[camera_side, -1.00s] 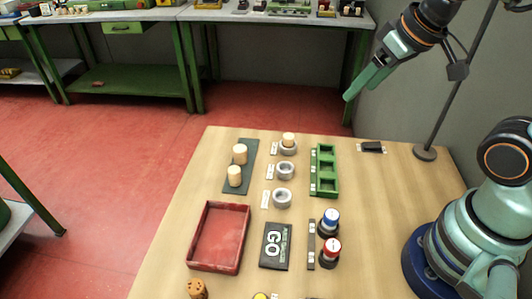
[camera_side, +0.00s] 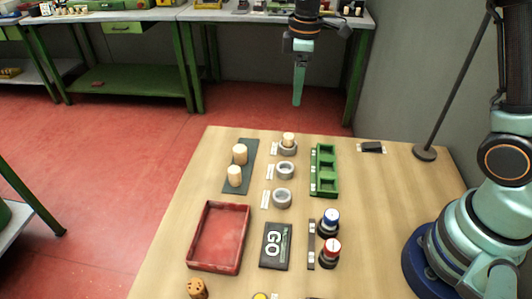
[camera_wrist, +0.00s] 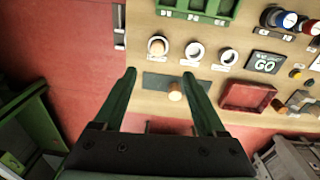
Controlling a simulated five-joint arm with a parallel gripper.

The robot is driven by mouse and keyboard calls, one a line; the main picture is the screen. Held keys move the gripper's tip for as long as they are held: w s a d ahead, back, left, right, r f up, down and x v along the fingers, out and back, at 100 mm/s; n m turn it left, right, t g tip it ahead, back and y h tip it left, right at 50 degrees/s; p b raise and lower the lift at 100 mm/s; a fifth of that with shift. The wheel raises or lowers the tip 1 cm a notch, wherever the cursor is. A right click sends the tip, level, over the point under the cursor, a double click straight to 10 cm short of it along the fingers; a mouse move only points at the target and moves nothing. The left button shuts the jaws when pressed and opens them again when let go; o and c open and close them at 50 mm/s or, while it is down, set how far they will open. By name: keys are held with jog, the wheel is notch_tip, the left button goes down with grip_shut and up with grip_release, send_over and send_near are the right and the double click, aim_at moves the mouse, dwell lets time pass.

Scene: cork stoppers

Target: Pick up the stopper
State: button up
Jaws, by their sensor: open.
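Two pale cork stoppers stand upright on a dark green mat (camera_side: 245,178): a far one (camera_side: 240,154) and a near one (camera_side: 235,176). A third pale stopper (camera_side: 288,139) sits in the farthest of several grey rings; it shows in the wrist view (camera_wrist: 157,45) too. In the wrist view one mat stopper (camera_wrist: 175,95) shows between my fingers; the other is not visible there. My gripper (camera_side: 298,103) is high above the table's far side, apart from every stopper. In the wrist view my gripper (camera_wrist: 159,74) is open and empty.
Two empty rings (camera_side: 285,171) (camera_side: 282,198) stand near the mat. A green compartment tray (camera_side: 325,170) is right of them. A red tray (camera_side: 246,236), a black GO sign (camera_side: 275,246), blue and red buttons (camera_side: 330,222) (camera_side: 330,252) and a brown cork (camera_side: 197,288) are nearer.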

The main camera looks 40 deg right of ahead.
aim_at(289, 136)
jog(key=shift+n+g, duration=0.3)
jog(key=shift+n, duration=0.4)
jog(key=f, duration=0.5)
jog(key=w+f, duration=0.1)
jog(key=f, duration=0.9)
jog(key=shift+w, duration=0.35)
grip_shut()
